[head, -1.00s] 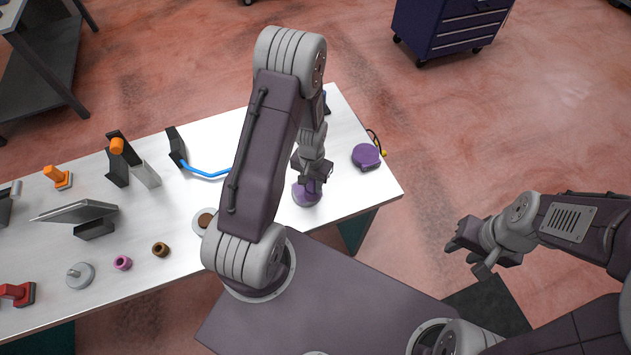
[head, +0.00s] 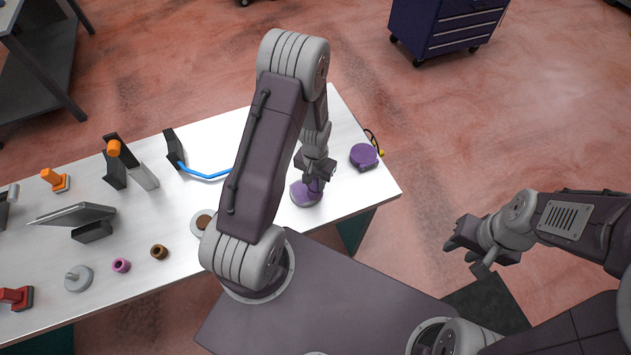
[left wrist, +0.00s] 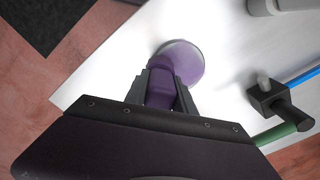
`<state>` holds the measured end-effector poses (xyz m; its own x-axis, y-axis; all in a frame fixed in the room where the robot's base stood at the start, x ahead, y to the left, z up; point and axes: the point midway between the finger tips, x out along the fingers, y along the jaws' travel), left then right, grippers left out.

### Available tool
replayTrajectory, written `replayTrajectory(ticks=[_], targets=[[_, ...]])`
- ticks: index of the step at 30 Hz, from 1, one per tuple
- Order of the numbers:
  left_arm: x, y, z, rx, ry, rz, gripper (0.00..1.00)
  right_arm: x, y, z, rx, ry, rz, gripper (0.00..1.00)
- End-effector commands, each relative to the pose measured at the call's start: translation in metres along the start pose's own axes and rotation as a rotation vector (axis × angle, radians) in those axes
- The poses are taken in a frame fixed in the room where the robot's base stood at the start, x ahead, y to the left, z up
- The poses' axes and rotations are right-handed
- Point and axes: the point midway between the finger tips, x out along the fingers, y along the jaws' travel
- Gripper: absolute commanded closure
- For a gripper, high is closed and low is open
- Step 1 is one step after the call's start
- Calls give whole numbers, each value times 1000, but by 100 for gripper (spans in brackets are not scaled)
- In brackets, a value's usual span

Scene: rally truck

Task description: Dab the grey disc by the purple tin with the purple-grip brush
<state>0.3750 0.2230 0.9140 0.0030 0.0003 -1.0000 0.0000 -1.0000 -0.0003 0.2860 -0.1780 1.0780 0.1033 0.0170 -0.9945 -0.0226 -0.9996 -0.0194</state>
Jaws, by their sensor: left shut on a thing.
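My left gripper (head: 318,177) is shut on a purple piece, the grip of the brush (left wrist: 160,88), over the right end of the table. A round purple thing with a paler rim (head: 304,194) is right below it; it shows in the left wrist view (left wrist: 186,58) just past the fingertips. I cannot tell whether the brush touches it; the bristles are hidden. A small pink-purple ring-shaped tin (head: 121,265) stands at the left, beside a grey disc with a peg (head: 78,278). My right gripper (head: 474,253) is empty, off the table; its jaw gap is unclear.
A purple round case with a black cord (head: 363,155) lies near the right edge. A pale disc with a brown centre (head: 202,223) is partly behind my arm. A brown ring (head: 159,252), a black stand with a blue rod (head: 173,148) and a tilted grey plate (head: 75,214) are around.

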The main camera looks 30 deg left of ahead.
Motion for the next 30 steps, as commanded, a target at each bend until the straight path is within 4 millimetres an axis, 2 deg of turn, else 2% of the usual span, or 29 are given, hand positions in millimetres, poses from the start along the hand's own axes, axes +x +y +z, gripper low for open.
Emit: replayTrajectory(ticks=[7,15,30], targets=[[2,-9,12,-1,-4,0,100,0,0,0,0,0,0,64],[3,-10,15,0,-6,1,100,0,0,0,0,0,0,64],[0,1,-1,1,-4,0,100,-2,0,0,0,0,0,64]])
